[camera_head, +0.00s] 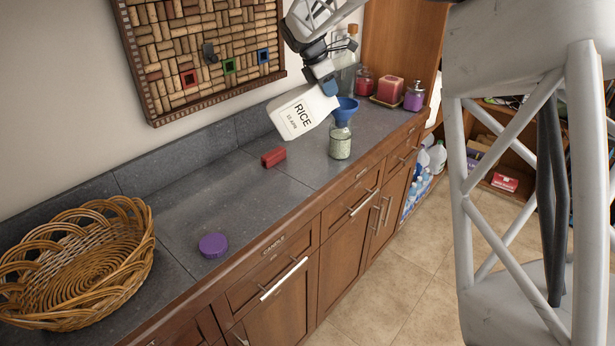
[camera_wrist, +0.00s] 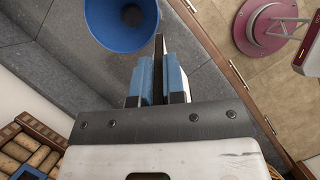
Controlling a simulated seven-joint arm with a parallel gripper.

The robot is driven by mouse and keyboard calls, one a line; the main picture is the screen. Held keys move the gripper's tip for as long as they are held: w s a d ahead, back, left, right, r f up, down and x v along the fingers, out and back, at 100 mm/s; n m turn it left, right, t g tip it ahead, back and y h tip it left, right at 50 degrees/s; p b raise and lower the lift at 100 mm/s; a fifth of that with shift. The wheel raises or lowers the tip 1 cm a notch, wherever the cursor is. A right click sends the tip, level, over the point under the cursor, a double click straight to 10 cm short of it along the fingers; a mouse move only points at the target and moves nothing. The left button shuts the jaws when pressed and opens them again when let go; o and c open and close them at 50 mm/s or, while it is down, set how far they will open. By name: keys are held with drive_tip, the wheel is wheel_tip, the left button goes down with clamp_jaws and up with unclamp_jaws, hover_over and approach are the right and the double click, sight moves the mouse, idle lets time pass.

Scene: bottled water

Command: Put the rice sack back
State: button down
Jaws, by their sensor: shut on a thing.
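A white rice sack (camera_head: 298,112) with "RICE" printed on it hangs tilted above the counter, toward the wall side. My gripper (camera_head: 328,84) is shut on its upper right end. The sack is clear of the countertop. A blue funnel (camera_head: 345,108) sits in the mouth of a glass jar (camera_head: 340,145) with pale contents, just right of the sack. In the wrist view my blue-padded fingers (camera_wrist: 158,80) are close together, with the funnel (camera_wrist: 122,22) beyond them; the sack cannot be made out clearly there.
A wicker basket (camera_head: 130,275) stands at the left. A cork board (camera_head: 200,45) hangs on the wall.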

drive_tip(key=s+a+f+n+t+h, duration=0.1)
drive_tip(key=s+n+t+h, duration=0.1)
drive_tip(key=s+t, duration=0.2)
drive_tip(key=s+a+f+n+t+h, duration=0.1)
drive_tip(key=s+a+n+t+h, duration=0.1)
drive_tip(key=s, duration=0.9)
drive_tip(key=s+a+f+n+t+h, duration=0.1)
drive_tip(key=s+a+n+t+h, duration=0.1)
drive_tip(key=s+t, duration=0.3)
drive_tip(key=s+h, duration=0.1)
drive_tip(key=s, duration=0.2)
drive_tip(key=shift+s+n+t+h, duration=0.2)
drive_tip(key=shift+n+t+h, duration=0.2)
drive_tip(key=shift+w+a, duration=0.15)
approach(313, 120)
drive_tip(key=w+d+r, duration=0.3)
drive_tip(key=shift+w+d+r, duration=0.3)
drive_tip(key=shift+w+d, duration=0.05)
drive_tip(key=shift+d, duration=0.05)
drive_tip(key=shift+f, duration=0.1)
drive_tip(key=shift+f, duration=1.75)
